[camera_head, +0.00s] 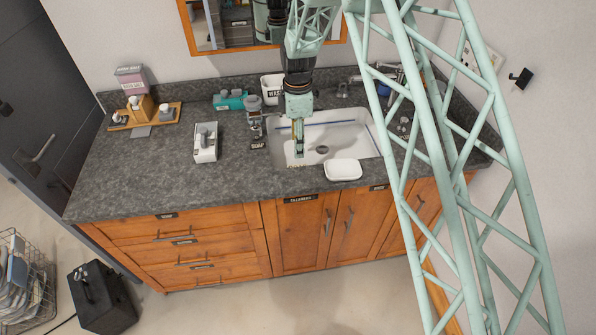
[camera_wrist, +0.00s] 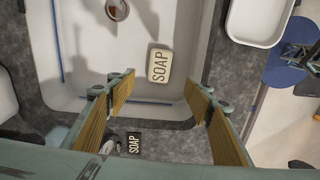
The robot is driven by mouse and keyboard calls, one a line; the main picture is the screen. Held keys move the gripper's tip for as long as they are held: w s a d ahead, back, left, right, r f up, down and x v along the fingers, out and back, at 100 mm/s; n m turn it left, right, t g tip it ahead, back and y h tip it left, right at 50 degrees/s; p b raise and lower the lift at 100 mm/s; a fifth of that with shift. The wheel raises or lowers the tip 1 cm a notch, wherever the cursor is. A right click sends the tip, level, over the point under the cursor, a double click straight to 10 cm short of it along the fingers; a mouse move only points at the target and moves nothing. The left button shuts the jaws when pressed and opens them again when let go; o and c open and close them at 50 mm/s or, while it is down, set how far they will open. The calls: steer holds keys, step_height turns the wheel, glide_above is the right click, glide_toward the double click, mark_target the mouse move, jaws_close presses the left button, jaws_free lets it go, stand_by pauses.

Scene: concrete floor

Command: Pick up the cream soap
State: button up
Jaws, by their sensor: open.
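The cream soap (camera_wrist: 159,65) is a small, pale bar with SOAP in dark letters. In the wrist view it lies in the white sink (camera_wrist: 85,55), near the basin's wall. My gripper (camera_wrist: 158,83) is open and empty, its two fingers apart on either side of the picture below the soap. The soap appears ahead of and between the fingertips, with no visible contact. In the head view my gripper (camera_head: 298,151) points down over the left part of the sink (camera_head: 350,137). The soap cannot be made out clearly there.
A white dish (camera_head: 343,169) sits at the sink's front edge, also at upper right in the wrist view (camera_wrist: 258,22). A black SOAP label (camera_wrist: 134,143) lies beside the sink. A dispenser (camera_head: 254,118) and a white box (camera_head: 205,142) stand left. The front-left counter is clear.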

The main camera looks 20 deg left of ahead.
steer(key=shift+f, duration=3.85)
steer(key=shift+f+p, duration=0.35)
steer(key=shift+f, duration=2.25)
steer(key=shift+c, duration=0.4)
steer(key=c, duration=0.9)
steer(key=shift+w+r, duration=0.1)
steer(key=shift+r, duration=0.05)
steer(key=shift+r, duration=4.85)
